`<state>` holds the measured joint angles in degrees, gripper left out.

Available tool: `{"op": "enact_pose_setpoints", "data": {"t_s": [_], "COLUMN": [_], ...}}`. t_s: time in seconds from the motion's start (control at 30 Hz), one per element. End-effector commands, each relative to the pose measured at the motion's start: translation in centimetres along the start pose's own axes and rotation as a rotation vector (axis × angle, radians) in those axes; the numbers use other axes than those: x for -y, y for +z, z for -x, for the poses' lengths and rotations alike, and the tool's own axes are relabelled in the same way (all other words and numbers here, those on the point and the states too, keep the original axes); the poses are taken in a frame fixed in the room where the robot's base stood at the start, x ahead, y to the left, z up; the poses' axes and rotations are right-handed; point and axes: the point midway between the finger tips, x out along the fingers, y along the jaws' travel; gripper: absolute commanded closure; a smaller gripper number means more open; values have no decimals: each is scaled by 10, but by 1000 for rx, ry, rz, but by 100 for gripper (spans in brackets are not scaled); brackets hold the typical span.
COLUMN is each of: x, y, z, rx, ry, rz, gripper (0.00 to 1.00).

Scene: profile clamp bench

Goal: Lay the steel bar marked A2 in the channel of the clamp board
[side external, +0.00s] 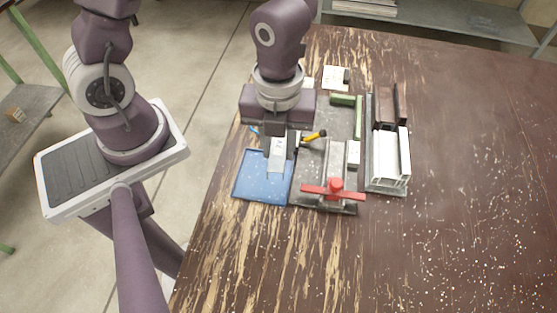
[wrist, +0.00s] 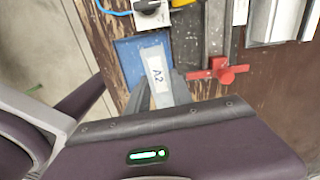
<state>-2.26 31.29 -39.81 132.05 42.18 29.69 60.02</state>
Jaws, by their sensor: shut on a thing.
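My gripper (side external: 279,143) is shut on a grey steel bar (side external: 277,157). In the wrist view the bar (wrist: 153,57) carries a white label reading A2 and sits between the fingers (wrist: 162,92). The bar is over the blue tray (side external: 255,190), left of the clamp board (side external: 309,194); its exact height above the tray is hard to tell. The clamp board has a long channel and a red clamp handle (side external: 335,190) at its near end, which also shows in the wrist view (wrist: 222,73). My gripper hides part of the board's left side.
Right of the board, a rack (side external: 386,184) holds white and brown profiles. A green block (side external: 346,101) lies at the board's far end. A yellow and black tool (side external: 314,136) is beside my gripper. The table's right side is clear.

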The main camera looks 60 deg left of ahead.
Motion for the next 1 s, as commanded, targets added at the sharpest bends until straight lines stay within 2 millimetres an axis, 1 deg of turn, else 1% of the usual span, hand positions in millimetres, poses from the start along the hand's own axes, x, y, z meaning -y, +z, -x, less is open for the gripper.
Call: {"op": "enact_pose_setpoints", "data": {"t_s": [0.03,0.07,0.17,0.27,0.3,0.4,0.5,0.57,0.67,1.0], "x": [1,2,17,48,62,93,113,118,120,119], "y": [1,2,5,15,21,34,45,48,50,50], "z": [9,13,21,21,19,14,10,8,1,-41], "rx": [2,2,-2,-8,-8,-8,-4,-2,-2,-1], "ry": [-5,-5,-6,-10,-11,-8,-2,-1,3,2], "rz": [4,5,-5,-22,-28,-44,-58,-64,-65,-64], "gripper": [100,100,100,100,100,100,100,100,100,100]}}
